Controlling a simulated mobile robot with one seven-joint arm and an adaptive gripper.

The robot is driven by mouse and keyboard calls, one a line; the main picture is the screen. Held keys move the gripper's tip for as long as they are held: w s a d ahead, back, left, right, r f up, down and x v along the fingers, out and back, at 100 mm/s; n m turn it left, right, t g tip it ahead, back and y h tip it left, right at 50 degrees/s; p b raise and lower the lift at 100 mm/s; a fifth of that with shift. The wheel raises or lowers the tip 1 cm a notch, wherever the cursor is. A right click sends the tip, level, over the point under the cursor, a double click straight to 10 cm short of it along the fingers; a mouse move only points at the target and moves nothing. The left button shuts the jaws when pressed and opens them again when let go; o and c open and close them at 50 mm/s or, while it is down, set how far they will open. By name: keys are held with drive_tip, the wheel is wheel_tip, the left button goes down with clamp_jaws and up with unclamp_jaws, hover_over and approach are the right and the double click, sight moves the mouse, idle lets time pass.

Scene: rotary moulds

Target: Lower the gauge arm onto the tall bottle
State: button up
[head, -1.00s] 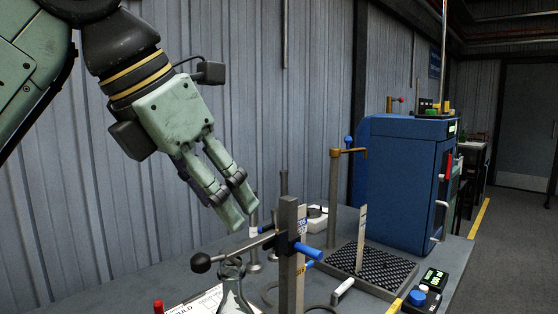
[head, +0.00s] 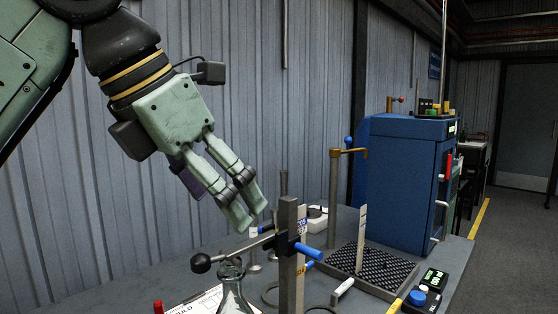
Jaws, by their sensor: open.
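The gauge arm is a grey bar (head: 245,246) with a black ball knob (head: 201,263) at its left end and a blue handle (head: 308,251) on the right. It is carried on an upright grey post (head: 291,270). The tall bottle, clear glass with a narrow neck (head: 232,284), stands under the bar's left part; its base is cut off by the picture edge. I cannot tell whether the bar touches the bottle's mouth. My gripper (head: 248,213) is open and empty, pointing down and right, just above the bar in the picture.
A blue cabinet (head: 400,180) stands at the back right. In front of it are a dark mesh tray (head: 385,275) and a brown post with a hooked top (head: 334,195). A control box with a blue button (head: 418,297), a paper sheet (head: 195,303) and a red-topped item (head: 158,306) lie near the front.

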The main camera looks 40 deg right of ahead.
sight(220, 255)
wheel_tip(220, 255, up, 7)
drive_tip(key=p, duration=0.4)
idle(0.4)
idle(0.5)
